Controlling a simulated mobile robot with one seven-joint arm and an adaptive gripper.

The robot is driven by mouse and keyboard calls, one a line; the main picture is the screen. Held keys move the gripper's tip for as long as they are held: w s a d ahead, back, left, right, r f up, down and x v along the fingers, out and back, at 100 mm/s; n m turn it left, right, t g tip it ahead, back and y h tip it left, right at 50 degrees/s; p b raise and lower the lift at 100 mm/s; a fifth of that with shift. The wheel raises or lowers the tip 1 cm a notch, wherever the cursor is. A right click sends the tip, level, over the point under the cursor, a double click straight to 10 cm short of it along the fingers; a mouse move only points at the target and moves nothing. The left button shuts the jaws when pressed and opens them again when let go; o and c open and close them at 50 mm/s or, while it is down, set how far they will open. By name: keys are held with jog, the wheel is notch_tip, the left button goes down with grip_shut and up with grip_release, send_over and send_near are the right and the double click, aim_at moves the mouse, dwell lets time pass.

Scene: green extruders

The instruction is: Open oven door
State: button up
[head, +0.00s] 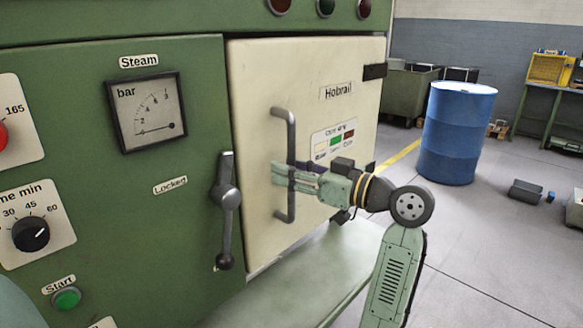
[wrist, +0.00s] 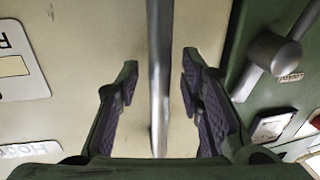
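The cream oven door (head: 260,80) sits in the green machine front. A thin dark gap runs along its left edge; I cannot tell whether it is fully closed or slightly ajar. Its vertical grey bar handle (head: 290,130) is near that left edge. My gripper (head: 283,174) is at the handle's middle. In the wrist view, my open gripper (wrist: 159,68) has one finger on each side of the handle (wrist: 159,110), with visible gaps to both. The grey latch lever (head: 227,205) hangs vertically left of the door, beside a "Locked" label; it also shows in the wrist view (wrist: 267,53).
A steam gauge (head: 147,111) and a timer knob (head: 31,233) are on the panel at left. A green ledge (head: 290,280) juts out below the door. A blue barrel (head: 457,135) stands on the floor at right, with open floor in front of it.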

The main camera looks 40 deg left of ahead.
jog(key=shift+c, duration=0.4)
grip_shut()
dwell(0.4)
